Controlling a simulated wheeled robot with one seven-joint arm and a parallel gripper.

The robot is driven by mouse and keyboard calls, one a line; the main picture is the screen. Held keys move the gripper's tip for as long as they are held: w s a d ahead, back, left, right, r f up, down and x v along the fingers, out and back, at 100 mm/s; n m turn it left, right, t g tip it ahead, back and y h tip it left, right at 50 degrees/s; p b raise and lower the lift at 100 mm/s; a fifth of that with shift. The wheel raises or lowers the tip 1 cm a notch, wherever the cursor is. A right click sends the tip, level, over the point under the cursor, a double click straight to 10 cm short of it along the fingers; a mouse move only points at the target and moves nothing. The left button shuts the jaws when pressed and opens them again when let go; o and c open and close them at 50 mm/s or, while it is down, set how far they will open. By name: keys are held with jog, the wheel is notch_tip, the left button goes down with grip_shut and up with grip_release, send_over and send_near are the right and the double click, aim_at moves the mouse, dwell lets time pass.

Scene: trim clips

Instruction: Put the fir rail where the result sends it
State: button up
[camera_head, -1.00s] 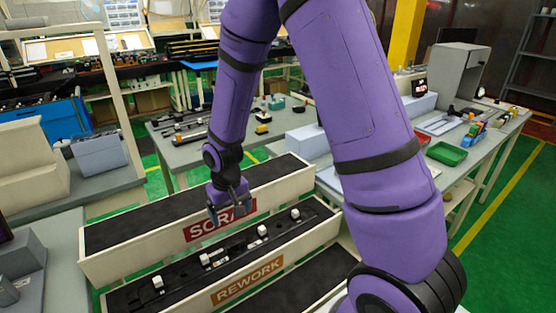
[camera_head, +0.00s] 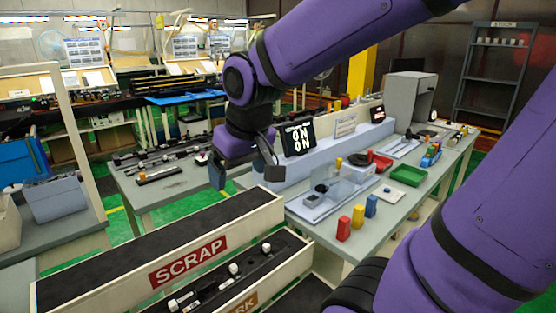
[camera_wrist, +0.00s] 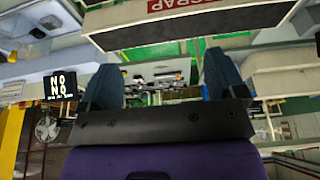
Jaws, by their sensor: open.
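A dark rail with white clips (camera_head: 232,269) lies in the trough marked REWORK (camera_head: 242,303), and the frame's bottom edge cuts it off. I cannot tell whether it is the fir rail. The trough marked SCRAP (camera_head: 187,261) stands behind it; its dark floor looks empty. My gripper (camera_head: 244,172) is open, raised beyond the SCRAP trough's far side.
The right bench (camera_head: 395,210) carries red, yellow and blue blocks (camera_head: 358,215), a green tray (camera_head: 408,175) and a grey box-like housing (camera_head: 410,97). Another bench (camera_head: 150,190) behind my gripper holds several dark rails. Green floor shows between benches.

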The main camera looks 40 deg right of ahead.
jog(key=s+d+r+t, duration=0.1)
jog(key=s+r, duration=0.3)
jog(key=s, duration=0.5)
jog(key=shift+r, duration=0.3)
jog(key=shift+d, duration=0.1)
